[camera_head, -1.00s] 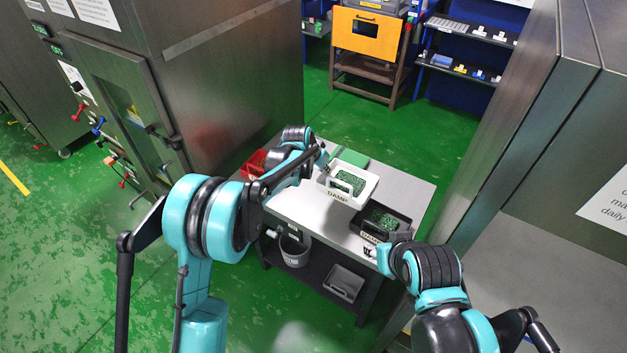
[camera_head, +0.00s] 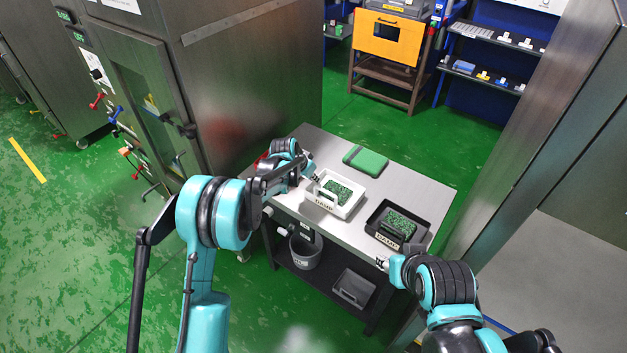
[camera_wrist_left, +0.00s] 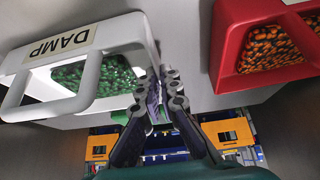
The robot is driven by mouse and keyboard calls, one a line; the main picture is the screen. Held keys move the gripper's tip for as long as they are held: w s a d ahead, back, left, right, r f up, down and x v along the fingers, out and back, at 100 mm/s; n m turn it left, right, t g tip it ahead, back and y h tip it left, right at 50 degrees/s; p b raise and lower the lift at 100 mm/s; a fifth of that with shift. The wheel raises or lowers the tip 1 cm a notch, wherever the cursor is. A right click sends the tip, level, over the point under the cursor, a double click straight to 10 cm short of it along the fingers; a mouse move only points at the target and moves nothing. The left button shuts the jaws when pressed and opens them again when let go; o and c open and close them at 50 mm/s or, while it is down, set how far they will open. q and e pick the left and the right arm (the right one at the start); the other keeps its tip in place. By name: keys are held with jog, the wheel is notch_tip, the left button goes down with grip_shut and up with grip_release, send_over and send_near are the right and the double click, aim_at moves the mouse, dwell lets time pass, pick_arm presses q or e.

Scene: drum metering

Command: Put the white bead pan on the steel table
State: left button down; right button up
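The white bead pan (camera_head: 347,209) with green beads and a DAMP label is upright over the steel table (camera_head: 333,146). I cannot tell whether its base touches the top. The pan fills the upper left of the left wrist view (camera_wrist_left: 85,40), its loop handle towards the left edge. My left gripper (camera_head: 312,172) is at the pan's left side. In the wrist view its fingers (camera_wrist_left: 163,78) are close together at the pan's side wall and look shut on it; the exact contact is partly hidden. My right gripper (camera_head: 381,262) is by the table's front edge, its fingers too small to judge.
A black pan (camera_head: 424,232) of green beads stands right of the white pan. A green case (camera_head: 366,160) lies behind. A red pan (camera_wrist_left: 226,50) with orange beads is beside the left gripper. A grey bucket (camera_head: 305,252) and grey bin (camera_head: 353,288) are on the lower shelf.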

pick_arm(q)
jog(key=c, duration=2.2)
grip_release()
jog(key=shift+f, duration=0.1)
jog(key=o, duration=0.5)
